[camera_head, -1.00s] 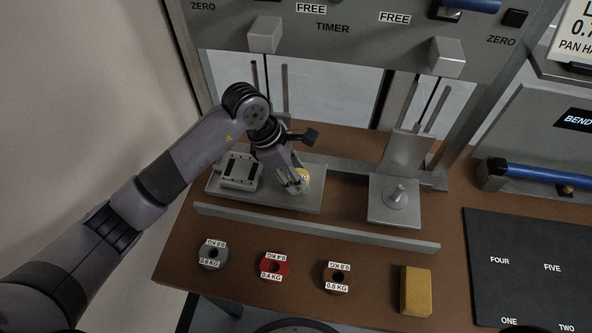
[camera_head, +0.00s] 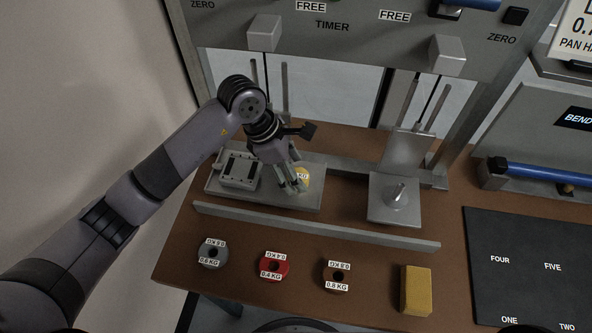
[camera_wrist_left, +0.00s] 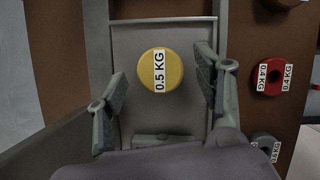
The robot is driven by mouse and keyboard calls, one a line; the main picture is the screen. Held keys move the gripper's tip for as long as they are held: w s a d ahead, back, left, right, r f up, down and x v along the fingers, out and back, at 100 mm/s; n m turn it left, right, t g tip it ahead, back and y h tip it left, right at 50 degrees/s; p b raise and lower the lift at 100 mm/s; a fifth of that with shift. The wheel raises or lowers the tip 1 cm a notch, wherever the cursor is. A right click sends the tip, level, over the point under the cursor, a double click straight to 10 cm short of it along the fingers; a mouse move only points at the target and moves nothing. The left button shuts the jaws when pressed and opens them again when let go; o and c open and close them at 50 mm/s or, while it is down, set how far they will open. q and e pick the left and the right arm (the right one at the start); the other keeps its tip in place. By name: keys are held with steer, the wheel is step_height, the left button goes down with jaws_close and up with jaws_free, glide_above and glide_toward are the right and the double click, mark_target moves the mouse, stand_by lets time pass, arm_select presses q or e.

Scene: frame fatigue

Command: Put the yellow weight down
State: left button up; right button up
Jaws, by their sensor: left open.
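The yellow weight (camera_wrist_left: 161,70), a round disc with a 0.5 KG label, rests on a grey metal plate (camera_wrist_left: 193,31). In the head view the weight (camera_head: 303,178) is partly hidden behind my left gripper (camera_head: 297,188). My left gripper also shows in the left wrist view (camera_wrist_left: 158,98). Its two fingers are spread, one on each side of the weight, with a visible gap on both sides. My right gripper cannot be made out in these frames.
Grey (camera_head: 213,254), red (camera_head: 273,267) and brown (camera_head: 337,277) weights and a yellow block (camera_head: 416,291) lie along the table's front. A low metal rail (camera_head: 315,226) runs behind them. A square platform with a peg (camera_head: 393,212) stands right of the plate.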

arm_select(q)
steer(key=b+v, duration=0.2)
steer(key=v, duration=0.9)
steer(key=shift+f, duration=0.15)
